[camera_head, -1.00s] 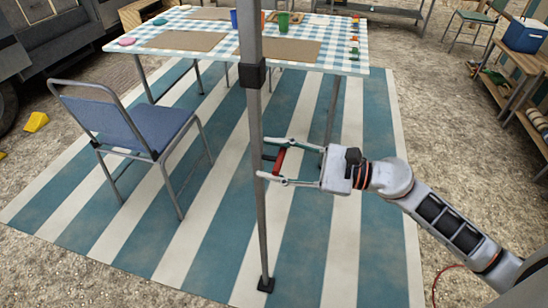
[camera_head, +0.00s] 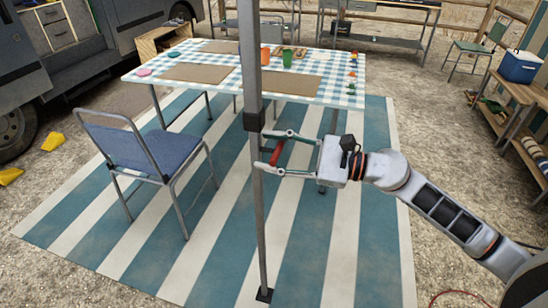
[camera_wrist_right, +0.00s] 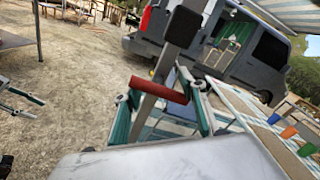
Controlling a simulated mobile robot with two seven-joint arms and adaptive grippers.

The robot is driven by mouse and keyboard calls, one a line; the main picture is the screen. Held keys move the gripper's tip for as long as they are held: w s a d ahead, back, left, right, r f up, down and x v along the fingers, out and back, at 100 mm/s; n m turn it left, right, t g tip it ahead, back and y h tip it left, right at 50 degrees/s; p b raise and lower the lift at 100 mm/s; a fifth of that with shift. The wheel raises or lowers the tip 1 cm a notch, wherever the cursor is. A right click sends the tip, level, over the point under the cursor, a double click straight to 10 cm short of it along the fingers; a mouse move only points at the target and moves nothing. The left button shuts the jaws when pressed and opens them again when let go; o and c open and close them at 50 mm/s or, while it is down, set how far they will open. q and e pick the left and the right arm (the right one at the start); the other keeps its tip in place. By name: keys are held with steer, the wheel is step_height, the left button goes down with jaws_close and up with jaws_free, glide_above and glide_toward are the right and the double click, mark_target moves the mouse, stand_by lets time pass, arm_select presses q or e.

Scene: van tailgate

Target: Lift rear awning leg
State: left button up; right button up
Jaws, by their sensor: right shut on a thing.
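The rear awning leg (camera_head: 258,210) is a grey metal pole rising through the middle of the head view, with a black collar (camera_head: 254,121) and a black foot (camera_head: 264,295). My right gripper (camera_head: 262,150) is at the leg just below the collar. It is shut on the leg's red handle (camera_head: 277,152), its fingers at either side of it. In the wrist view the red handle (camera_wrist_right: 158,90) crosses the pole between the teal fingers. I cannot tell whether the foot touches the rug. My left gripper (camera_wrist_right: 38,109) shows at the wrist view's left edge, fingers apart and empty.
A blue chair (camera_head: 150,155) stands left of the leg on a striped rug (camera_head: 340,240). A table with a checked cloth (camera_head: 335,88) and cups stands behind. A van (camera_head: 90,60) is at back left. Shelves with a blue cooler (camera_head: 520,67) stand at right.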

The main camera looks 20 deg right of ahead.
steer(key=shift+r, duration=0.4)
steer(key=o, duration=1.5)
steer(key=shift+o, duration=0.2)
steer(key=shift+s+f, duration=0.1)
steer(key=shift+s+d, duration=0.15)
steer(key=shift+d, duration=0.15)
steer(key=v, duration=1.1)
steer(key=shift+s, duration=0.1)
